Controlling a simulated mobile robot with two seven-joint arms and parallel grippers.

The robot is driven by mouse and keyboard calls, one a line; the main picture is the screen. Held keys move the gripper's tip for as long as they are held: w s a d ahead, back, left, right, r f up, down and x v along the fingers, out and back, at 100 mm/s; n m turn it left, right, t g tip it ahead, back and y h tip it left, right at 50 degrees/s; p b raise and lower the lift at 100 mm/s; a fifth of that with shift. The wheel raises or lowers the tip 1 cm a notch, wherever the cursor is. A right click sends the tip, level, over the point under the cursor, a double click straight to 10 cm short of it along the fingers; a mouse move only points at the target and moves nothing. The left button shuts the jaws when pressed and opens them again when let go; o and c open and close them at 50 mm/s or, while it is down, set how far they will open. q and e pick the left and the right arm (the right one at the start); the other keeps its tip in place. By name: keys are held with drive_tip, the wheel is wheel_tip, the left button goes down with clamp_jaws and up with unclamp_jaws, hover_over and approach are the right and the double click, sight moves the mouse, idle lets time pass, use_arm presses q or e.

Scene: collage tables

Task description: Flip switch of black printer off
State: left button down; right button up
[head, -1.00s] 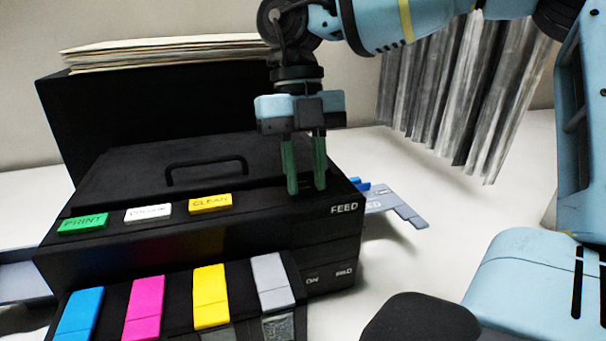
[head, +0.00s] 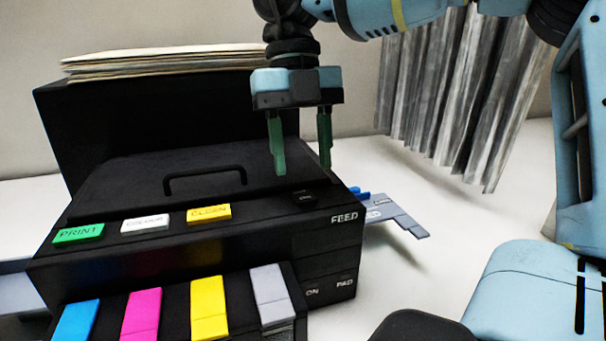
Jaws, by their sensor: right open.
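The black printer (head: 120,190) stands on the white table at left and centre. A small black switch (head: 303,196) with faint lettering sits on its top near the right edge; I cannot read its setting clearly. My right gripper (head: 303,170) points down just above and behind the switch. Its two green fingers are spread apart with nothing between them, and they appear clear of the switch. My left gripper is not in view.
Green, white and yellow buttons (head: 208,213) line the printer's top. Blue, magenta, yellow and grey cartridges (head: 209,308) stick out in front. Grey-blue flat pieces (head: 395,212) lie right of the printer. Grey hanging strips (head: 440,100) are behind.

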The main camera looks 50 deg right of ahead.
sight(300, 191)
drive_tip(key=shift+v, duration=1.85)
